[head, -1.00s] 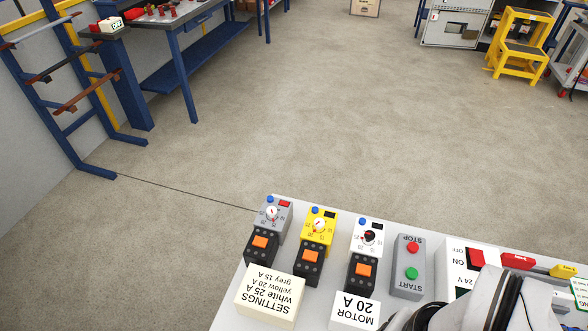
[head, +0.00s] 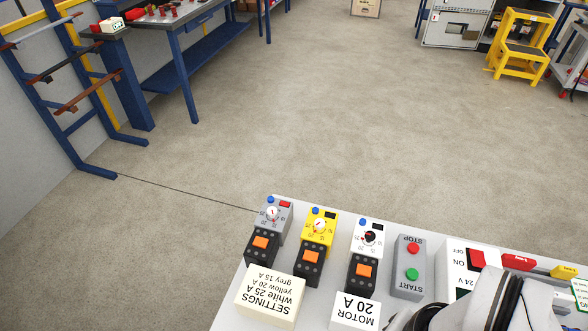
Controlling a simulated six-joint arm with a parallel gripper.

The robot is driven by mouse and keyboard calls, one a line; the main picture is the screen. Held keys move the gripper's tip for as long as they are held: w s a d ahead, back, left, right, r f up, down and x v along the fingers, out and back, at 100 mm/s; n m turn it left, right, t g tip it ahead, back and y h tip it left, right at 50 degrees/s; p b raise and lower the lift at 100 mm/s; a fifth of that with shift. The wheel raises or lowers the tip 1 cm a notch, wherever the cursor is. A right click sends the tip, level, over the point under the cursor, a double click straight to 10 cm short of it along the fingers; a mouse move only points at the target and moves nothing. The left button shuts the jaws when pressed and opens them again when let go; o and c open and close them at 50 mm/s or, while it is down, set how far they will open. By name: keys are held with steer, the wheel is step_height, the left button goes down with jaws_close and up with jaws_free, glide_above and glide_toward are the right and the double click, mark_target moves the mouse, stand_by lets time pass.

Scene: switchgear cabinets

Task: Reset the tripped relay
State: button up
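Three relays stand in a row on a pale board, each above a black block with an orange square. The grey relay (head: 273,218) has a blue button (head: 271,199), a white dial and a red window (head: 285,204). The yellow relay (head: 318,228) has a blue button (head: 315,210), a white dial and a dark window (head: 330,214). Part of my arm shows at the bottom right; my gripper's fingers are not in view.
Upside-down signs read "SETTINGS white 25 A, yellow 20 A, grey 15 A" (head: 270,296) and "MOTOR 20 A" (head: 354,311). A box with red STOP and green START buttons (head: 408,288) and a 24 V switch box (head: 454,262) stand to the right. Open floor lies beyond.

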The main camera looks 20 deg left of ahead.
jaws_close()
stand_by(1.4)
